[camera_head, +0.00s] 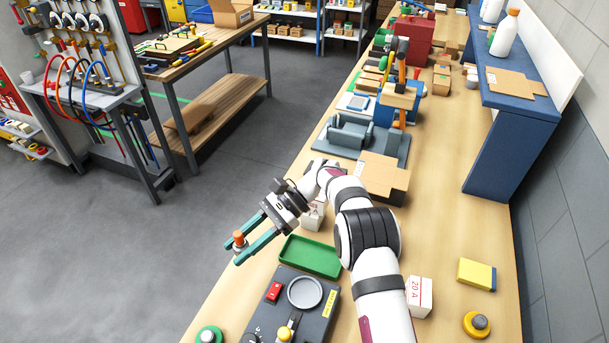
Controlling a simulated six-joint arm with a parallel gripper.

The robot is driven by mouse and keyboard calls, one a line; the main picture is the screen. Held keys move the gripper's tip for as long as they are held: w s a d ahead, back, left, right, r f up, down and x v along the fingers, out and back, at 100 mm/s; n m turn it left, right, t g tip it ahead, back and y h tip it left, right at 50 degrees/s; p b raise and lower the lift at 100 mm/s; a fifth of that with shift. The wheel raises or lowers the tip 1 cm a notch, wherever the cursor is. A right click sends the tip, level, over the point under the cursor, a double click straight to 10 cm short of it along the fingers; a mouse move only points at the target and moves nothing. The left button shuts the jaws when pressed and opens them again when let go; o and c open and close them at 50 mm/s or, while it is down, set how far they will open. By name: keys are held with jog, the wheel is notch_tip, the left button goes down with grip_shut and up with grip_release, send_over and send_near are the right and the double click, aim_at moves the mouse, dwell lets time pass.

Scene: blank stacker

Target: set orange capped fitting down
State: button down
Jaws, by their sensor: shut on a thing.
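The orange capped fitting (239,238) is a small orange piece between the teal fingertips of my gripper (243,246). My gripper is shut on it and holds it out past the left edge of the workbench, with grey floor behind it in the picture. The fitting looks roughly upright. Its lower part is partly hidden by the fingers.
A green tray (312,257) lies empty on the workbench (445,240), right of my gripper. A dark stacker unit (322,318) with a round grey plate and red switch stands in front. A white box (419,297) and a yellow block (475,273) lie right. A grey vise (350,133) stands farther back.

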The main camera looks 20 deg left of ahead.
aim_at(232, 304)
jog(key=s+f+n+h, duration=0.1)
jog(key=s+f, duration=0.1)
jog(key=s+a+f+n+g+h, duration=0.1)
jog(key=s+f, duration=0.1)
jog(key=s+a+f+n+h, duration=0.1)
jog(key=s+f, duration=0.1)
jog(key=shift+s+f+g, duration=0.1)
jog(key=shift+s+g, duration=0.1)
jog(key=shift+g, duration=0.1)
jog(key=shift+d+f, duration=0.1)
jog(key=shift+f, duration=3.1)
jog(key=shift+f, duration=0.8)
jog(key=c, duration=0.5)
grip_release()
jog(key=shift+o, duration=0.5)
jog(key=shift+d+f, duration=0.1)
